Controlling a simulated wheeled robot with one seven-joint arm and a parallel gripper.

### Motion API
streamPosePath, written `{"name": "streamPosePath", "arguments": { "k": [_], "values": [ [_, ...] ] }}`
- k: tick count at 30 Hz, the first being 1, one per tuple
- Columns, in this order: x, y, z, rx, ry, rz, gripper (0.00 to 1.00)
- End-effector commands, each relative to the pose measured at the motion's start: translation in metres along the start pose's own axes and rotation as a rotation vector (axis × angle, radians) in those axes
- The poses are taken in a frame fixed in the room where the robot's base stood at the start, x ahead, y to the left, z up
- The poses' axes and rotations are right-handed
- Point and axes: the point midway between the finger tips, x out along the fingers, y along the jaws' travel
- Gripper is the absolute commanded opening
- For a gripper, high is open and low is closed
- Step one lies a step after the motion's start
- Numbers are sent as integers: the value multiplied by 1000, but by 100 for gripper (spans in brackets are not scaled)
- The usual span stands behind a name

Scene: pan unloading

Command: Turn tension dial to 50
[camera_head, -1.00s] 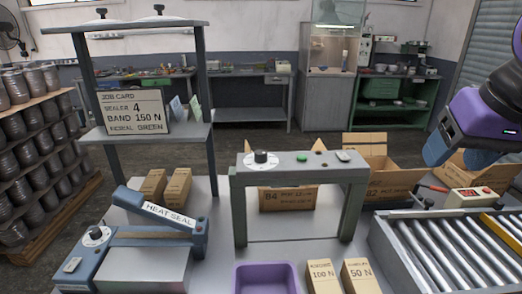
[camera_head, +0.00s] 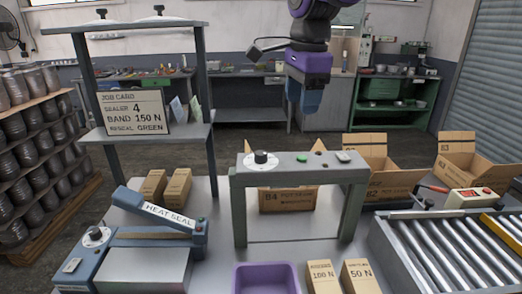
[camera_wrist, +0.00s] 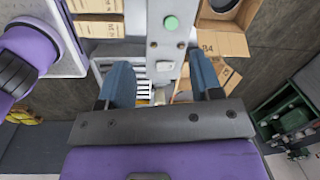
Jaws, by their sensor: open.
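A grey arch-shaped machine (camera_head: 300,167) stands in the middle of the table. A black knob on a white round dial (camera_head: 261,158) sits at the left end of its top bar. The dial's pointer and marks are too small to read. A green button (camera_head: 301,157) is to its right; it also shows in the wrist view (camera_wrist: 170,22). My gripper (camera_head: 303,104) is open and empty, raised above the arch and apart from it. In the wrist view its blue fingers (camera_wrist: 162,80) point down on both sides of the top bar. The dial is not visible there.
A heat sealer (camera_head: 160,215) with its own dial (camera_head: 97,236) is at left. A purple tray (camera_head: 237,270) and boxes marked 100 N (camera_head: 321,275) and 50 N (camera_head: 359,275) are in front. A roller conveyor (camera_head: 445,245) is at right. A job card (camera_head: 133,112) stands at back left.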

Motion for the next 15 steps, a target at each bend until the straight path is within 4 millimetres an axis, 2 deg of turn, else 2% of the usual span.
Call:
{"name": "streamPosePath", "arguments": {
  "k": [3, 7, 12, 15],
  "values": [
    [14, -25, 27, 122, 7, 39, 59],
    [26, -42, 50, 238, 19, 68, 59],
    [35, -53, 65, 320, 31, 87, 59],
    [39, -54, 68, 335, 33, 89, 59]
  ]
}}
